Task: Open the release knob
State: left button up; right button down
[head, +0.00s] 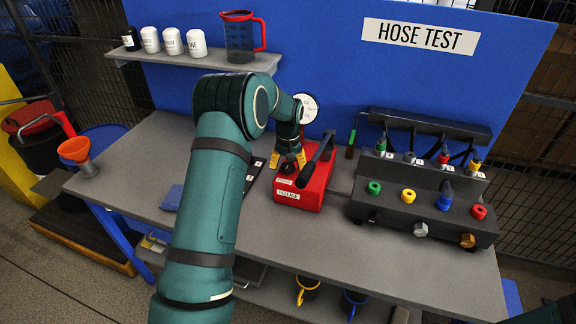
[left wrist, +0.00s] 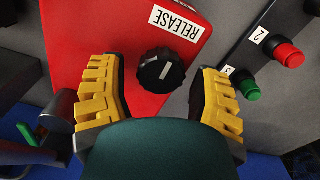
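The release knob (left wrist: 161,70) is a round black knob with a white line, on the face of a red box marked RELEASE (head: 288,196). In the left wrist view the red box (left wrist: 75,35) fills the upper middle, its label upside down. My left gripper (head: 287,160) is over the box in the head view, pointing down. In the left wrist view its yellow fingers (left wrist: 158,100) are spread on either side of the knob, with gaps to it. The knob is largely hidden by the gripper in the head view. My right gripper is not in view.
A black lever handle (head: 316,158) rises from the box's right side. A dark hose-test fixture (head: 360,208) with coloured fittings stands to the right. A panel with a red fitting (left wrist: 288,55) and a green one lies beside the box.

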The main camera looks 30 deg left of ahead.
aim_at(288, 165)
pick_arm(q)
jog(key=shift+s, duration=0.1)
notch_tip(288, 165, up, 12)
jog(key=shift+f, duration=0.1)
dwell(0.6)
dwell(0.5)
